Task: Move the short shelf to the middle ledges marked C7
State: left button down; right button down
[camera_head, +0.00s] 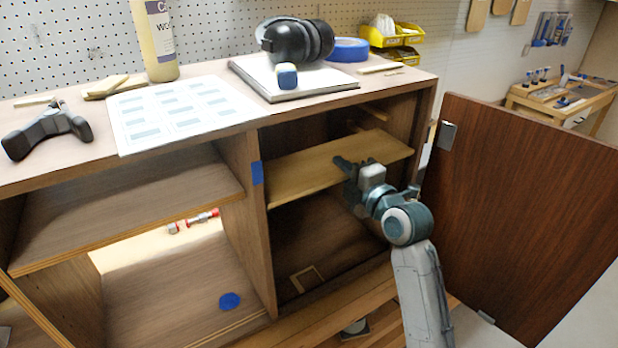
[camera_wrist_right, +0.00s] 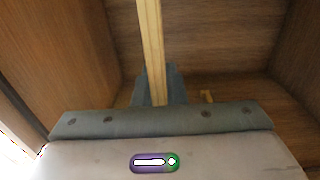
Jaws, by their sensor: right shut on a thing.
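The short shelf (camera_head: 310,170), a light wooden board, lies roughly level inside the right compartment of the cabinet (camera_head: 245,190). In the right wrist view the shelf (camera_wrist_right: 152,45) shows edge-on as a pale strip between the fingers of the gripper (camera_wrist_right: 155,90). Small wooden ledges (camera_head: 373,112) show on the compartment wall above the shelf. I cannot read a C7 mark. Whether the shelf rests on ledges is hidden. My left gripper is not in view.
The cabinet door (camera_head: 530,205) stands wide open, right of my arm. A longer shelf (camera_head: 130,205) fills the left compartment. Ear muffs (camera_head: 297,40), a bottle (camera_head: 155,40) and a printed sheet (camera_head: 180,112) are on top.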

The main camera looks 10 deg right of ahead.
aim_at(323, 154)
jog(key=shift+w+r, duration=0.1)
dwell(0.3)
jog(key=shift+f+b+x, duration=0.15)
jog(key=shift+b+x, duration=0.6)
jog(key=shift+x, duration=1.05)
jog(key=shift+f+b+x, duration=0.15)
jog(key=shift+b+x, duration=0.6)
jog(key=shift+x, duration=1)
jog(key=shift+f+b, duration=0.7)
jog(key=shift+f, duration=0.15)
jog(key=c, duration=1.1)
grip_release()
